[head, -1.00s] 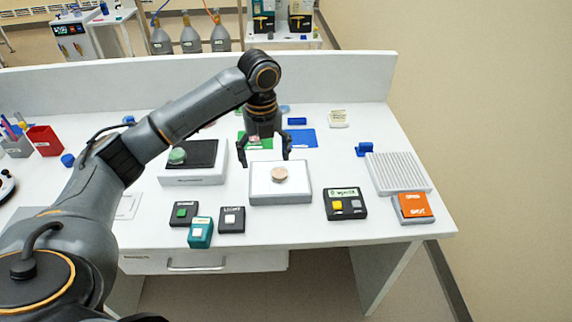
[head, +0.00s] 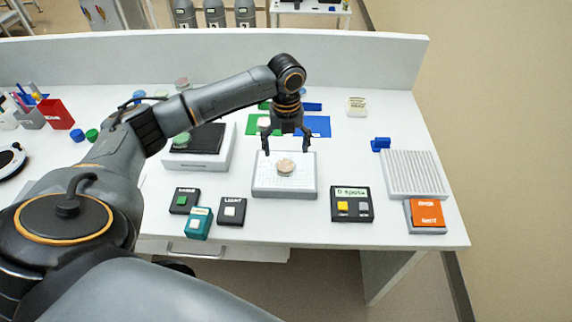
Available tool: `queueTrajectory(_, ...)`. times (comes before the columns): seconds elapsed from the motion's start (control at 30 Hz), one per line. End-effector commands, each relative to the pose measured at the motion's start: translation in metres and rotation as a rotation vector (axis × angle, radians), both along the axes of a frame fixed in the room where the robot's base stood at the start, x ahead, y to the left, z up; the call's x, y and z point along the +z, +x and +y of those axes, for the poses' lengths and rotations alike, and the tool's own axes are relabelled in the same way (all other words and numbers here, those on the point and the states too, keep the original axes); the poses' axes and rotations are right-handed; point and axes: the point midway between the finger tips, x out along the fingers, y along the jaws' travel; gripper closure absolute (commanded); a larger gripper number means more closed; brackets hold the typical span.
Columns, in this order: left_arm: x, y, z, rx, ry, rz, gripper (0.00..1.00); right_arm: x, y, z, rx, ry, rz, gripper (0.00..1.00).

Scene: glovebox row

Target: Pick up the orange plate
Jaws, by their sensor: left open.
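The orange plate (head: 427,212) lies on a grey block (head: 425,229) near the right front corner of the table. It is flat, with faint white lettering. My left gripper (head: 286,149) points down over the middle of the table, its two fingers spread with nothing between them. It hangs above a white box with a round beige disc on top, well to the left of the plate and farther back. My right gripper does not show.
The white box (head: 262,187) carries the beige disc (head: 286,168). A black button panel (head: 352,217) stands left of the plate, and a white ribbed rack (head: 412,170) is just behind it. Free table surface lies between the panel and the plate.

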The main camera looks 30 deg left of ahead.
Motion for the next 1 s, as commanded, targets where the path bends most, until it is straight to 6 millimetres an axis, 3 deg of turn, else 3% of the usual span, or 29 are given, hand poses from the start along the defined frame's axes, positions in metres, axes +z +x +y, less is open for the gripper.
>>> queueTrajectory(0.1,-0.011,-0.004,-0.001,0.000,0.000,0.006,0.18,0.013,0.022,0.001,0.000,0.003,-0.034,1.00)
queueTrajectory(0.2,-0.026,-0.007,-0.002,0.001,0.001,0.006,0.18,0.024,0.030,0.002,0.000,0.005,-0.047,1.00)
queueTrajectory(0.4,-0.049,-0.006,-0.002,0.001,0.001,0.002,0.18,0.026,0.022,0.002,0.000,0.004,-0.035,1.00)
queueTrajectory(0.63,-0.051,-0.006,-0.002,0.000,0.001,0.001,0.18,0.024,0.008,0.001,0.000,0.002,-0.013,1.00)
queueTrajectory(0.9,-0.050,-0.006,-0.002,0.000,0.001,0.001,0.73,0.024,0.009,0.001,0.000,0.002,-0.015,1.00)
queueTrajectory(1.0,-0.050,-0.006,-0.002,0.001,0.001,0.001,0.80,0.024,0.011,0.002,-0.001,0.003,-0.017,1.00)
